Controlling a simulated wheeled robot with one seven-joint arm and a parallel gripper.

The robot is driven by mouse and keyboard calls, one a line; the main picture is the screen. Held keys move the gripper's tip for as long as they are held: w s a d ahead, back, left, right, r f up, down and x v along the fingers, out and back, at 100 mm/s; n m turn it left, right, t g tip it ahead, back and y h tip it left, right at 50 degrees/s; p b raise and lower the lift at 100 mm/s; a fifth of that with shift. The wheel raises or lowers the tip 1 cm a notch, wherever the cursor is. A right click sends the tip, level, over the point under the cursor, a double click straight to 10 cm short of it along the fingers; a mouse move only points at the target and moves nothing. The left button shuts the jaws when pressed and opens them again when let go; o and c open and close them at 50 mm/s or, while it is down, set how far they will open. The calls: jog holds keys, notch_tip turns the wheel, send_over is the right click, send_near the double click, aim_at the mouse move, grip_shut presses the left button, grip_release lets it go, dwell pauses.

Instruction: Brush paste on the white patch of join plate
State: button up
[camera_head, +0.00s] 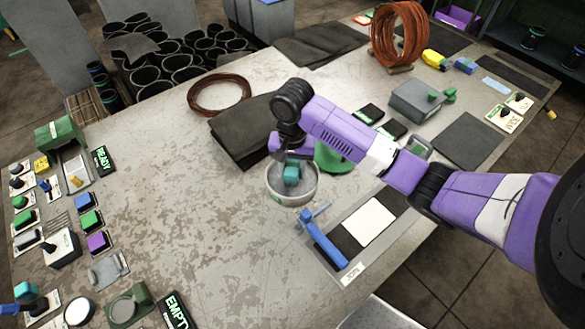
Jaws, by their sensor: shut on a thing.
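The join plate (344,238) is a dark plate with a white patch (371,222) on it, lying near the table's front edge. A label in front of it appears to read JOIN. The white patch looks clean. My gripper (290,161) points down over a round grey pot (270,191), left of and behind the plate. It is shut on a teal block (291,174), which looks like a brush handle, inside the pot's rim. The lower end of the held thing and the pot's contents are mostly hidden.
A blue bar (325,241) with a side handle lies along the plate's left edge. A green round thing (333,158) stands behind the pot, partly hidden by my arm. Dark sheets (238,143) lie behind. The worn table left of the pot is clear.

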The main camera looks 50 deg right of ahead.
aim_at(293, 165)
jog(key=shift+r+p, duration=2.7)
jog(key=shift+r, duration=0.5)
jog(key=shift+s, duration=0.1)
